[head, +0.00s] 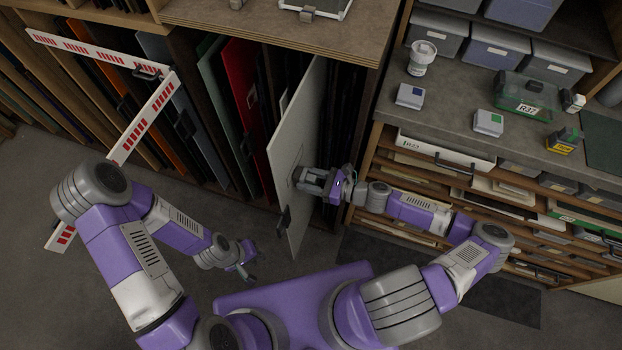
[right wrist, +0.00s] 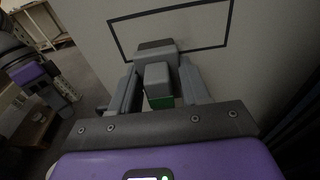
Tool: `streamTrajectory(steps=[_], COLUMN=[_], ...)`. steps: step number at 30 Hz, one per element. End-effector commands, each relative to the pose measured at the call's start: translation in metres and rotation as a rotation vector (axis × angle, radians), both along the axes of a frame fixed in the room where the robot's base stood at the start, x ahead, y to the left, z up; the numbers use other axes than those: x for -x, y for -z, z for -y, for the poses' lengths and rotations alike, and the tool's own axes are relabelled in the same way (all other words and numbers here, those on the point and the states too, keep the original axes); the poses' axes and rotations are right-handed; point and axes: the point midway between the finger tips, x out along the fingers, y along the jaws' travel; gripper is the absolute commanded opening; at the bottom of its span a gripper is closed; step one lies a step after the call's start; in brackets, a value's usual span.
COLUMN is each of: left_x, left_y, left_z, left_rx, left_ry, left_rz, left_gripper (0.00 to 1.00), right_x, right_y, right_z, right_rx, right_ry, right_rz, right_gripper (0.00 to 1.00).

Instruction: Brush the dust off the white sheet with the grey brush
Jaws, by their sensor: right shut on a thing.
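The white sheet (head: 291,152) stands upright on edge, pulled partly out of the rack, with a dark handle at its lower front edge. In the right wrist view the sheet (right wrist: 262,65) fills the background and carries a black rectangular outline. My right gripper (head: 312,182) is at the sheet's face, shut on the grey brush (right wrist: 157,76). The brush is a grey block with a green part, at the lower edge of the outline. Its bristles are hidden, so contact is unclear. No dust can be made out. My left gripper (head: 246,266) hangs low over the floor, holding nothing visible; its opening is unclear.
A red-and-white barrier (head: 150,112) stands at the left before the rack of upright panels. The grey counter (head: 455,105) at the right holds a white cup (head: 421,58), small boxes and a green case (head: 526,100). Open floor lies below the sheet.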

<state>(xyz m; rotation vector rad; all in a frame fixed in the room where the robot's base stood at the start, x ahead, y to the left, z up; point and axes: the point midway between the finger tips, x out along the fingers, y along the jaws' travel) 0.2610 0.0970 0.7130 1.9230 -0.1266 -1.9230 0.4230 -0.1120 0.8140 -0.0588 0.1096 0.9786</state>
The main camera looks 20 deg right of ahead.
Motion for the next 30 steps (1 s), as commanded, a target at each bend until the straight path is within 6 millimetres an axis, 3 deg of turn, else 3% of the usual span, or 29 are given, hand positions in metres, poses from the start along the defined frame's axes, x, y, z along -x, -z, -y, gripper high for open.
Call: streamTrajectory(steps=[8, 21, 30], left_x=[0.0, 0.0, 0.0], left_y=[0.0, 0.004, -0.002], left_z=[0.0, 0.0, 0.0], left_rx=[0.0, 0.0, 0.0], left_ry=[0.0, 0.0, 0.0], left_rz=[0.0, 0.0, 0.0], left_gripper=[0.23, 0.23, 0.23], right_x=[-0.003, -0.031, -0.035], right_y=[0.0, 0.001, -0.002], right_z=[-0.003, 0.018, 0.018], right_rx=[0.0, 0.002, -0.001], right_ry=[-0.001, 0.0, -0.002], right_rz=[0.001, 0.001, 0.0], right_gripper=[0.17, 0.17, 0.17])
